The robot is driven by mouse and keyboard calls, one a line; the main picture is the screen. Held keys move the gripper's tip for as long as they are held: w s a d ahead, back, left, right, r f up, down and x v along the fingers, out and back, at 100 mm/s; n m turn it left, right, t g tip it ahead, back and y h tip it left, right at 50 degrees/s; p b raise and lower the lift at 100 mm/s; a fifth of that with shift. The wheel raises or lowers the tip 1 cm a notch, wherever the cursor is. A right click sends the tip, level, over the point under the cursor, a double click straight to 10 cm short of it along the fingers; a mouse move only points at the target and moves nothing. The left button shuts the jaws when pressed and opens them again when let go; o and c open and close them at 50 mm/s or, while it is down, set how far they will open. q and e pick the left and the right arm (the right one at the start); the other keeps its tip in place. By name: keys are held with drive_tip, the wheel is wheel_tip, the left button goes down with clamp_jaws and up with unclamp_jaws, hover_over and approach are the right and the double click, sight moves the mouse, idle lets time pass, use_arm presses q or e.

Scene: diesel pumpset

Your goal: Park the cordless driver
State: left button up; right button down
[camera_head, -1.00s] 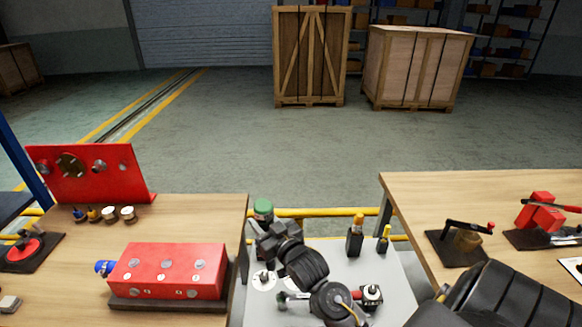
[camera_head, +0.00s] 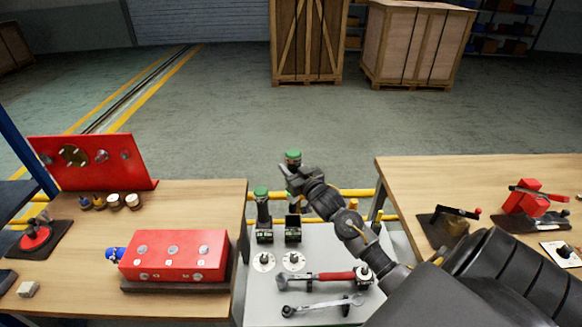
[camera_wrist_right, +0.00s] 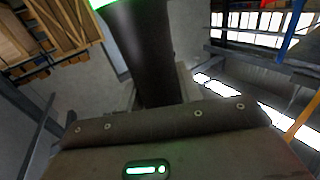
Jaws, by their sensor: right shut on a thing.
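My right gripper (camera_head: 297,173) is shut on the cordless driver, whose green end (camera_head: 292,157) shows above the jaws in the head view. In the right wrist view its dark body (camera_wrist_right: 145,55) stands up from the jaws with a green edge at the top. Its lower part is hidden by my gripper. Below it on the grey cart top is a dark open holder (camera_head: 293,231), with a gap between them. A second green-topped driver (camera_head: 262,208) stands upright in a similar holder (camera_head: 264,235) just left. My left gripper is not in view.
The grey cart (camera_head: 258,303) also bears two white discs with studs, a red-handled wrench (camera_head: 325,277) and a grey wrench (camera_head: 320,306). Wooden benches flank it; the left one bears a red block (camera_head: 175,255). A yellow rail (camera_head: 355,193) runs behind the cart.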

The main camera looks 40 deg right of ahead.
drive_tip(key=shift+f+b, duration=3.9)
drive_tip(key=shift+f, duration=2.45)
